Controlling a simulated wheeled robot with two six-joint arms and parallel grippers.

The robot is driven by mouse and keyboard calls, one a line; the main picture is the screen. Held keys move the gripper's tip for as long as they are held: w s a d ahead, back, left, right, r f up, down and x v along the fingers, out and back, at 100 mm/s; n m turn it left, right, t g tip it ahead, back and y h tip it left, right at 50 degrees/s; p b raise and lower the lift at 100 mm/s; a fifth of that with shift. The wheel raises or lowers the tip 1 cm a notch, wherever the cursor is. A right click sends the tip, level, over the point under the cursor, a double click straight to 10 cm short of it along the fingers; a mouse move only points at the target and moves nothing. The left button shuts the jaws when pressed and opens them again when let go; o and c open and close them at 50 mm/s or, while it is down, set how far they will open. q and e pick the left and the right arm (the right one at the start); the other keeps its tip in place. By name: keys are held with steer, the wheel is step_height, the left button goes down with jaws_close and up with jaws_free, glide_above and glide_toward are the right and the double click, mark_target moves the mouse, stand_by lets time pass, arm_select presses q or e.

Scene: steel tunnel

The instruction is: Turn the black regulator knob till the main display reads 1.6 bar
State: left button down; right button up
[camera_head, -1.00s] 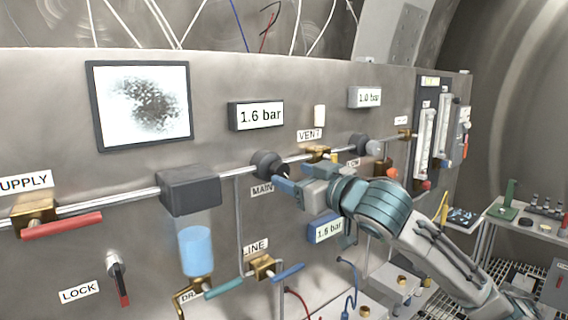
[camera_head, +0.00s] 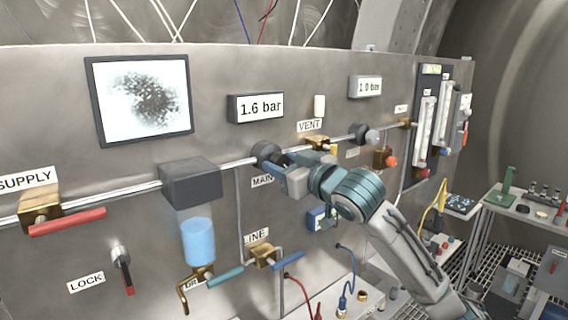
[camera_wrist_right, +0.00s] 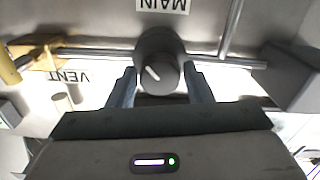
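The black regulator knob (camera_head: 265,154) sits on the pipe above the MAIN label. In the right wrist view the knob (camera_wrist_right: 158,62) shows a white pointer line. The main display (camera_head: 257,108) reads 1.6 bar. My right gripper (camera_head: 276,164) is at the knob. In the wrist view its two fingers (camera_wrist_right: 161,86) stand open, one on each side of the knob's near end, with no clear grip on it. The head view partly hides the fingertips against the knob. My left gripper is not in view.
A second display (camera_head: 365,87), seemingly 1.0 bar, hangs right above another dark knob (camera_head: 358,132). The VENT valve (camera_head: 318,142) is close right of my gripper. A dark box (camera_head: 190,182) with a blue bowl sits left on the pipe. My arm covers part of the lower panel.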

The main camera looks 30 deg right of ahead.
steer(key=c, duration=0.6)
steer(key=shift+m, duration=0.3)
steer(key=o, duration=1)
steer(key=shift+s, duration=0.15)
steer(key=s+b, duration=0.2)
steer(key=s, duration=0.1)
steer(key=s+b, duration=0.1)
steer(key=s, duration=0.1)
steer(key=shift+d+f+b, duration=0.15)
steer(key=shift+d+b, duration=0.1)
steer(key=shift+b, duration=0.05)
steer(key=b, duration=0.7)
glide_toward(283, 164)
steer(key=shift+s+d, duration=0.1)
steer(key=shift+s, duration=0.45)
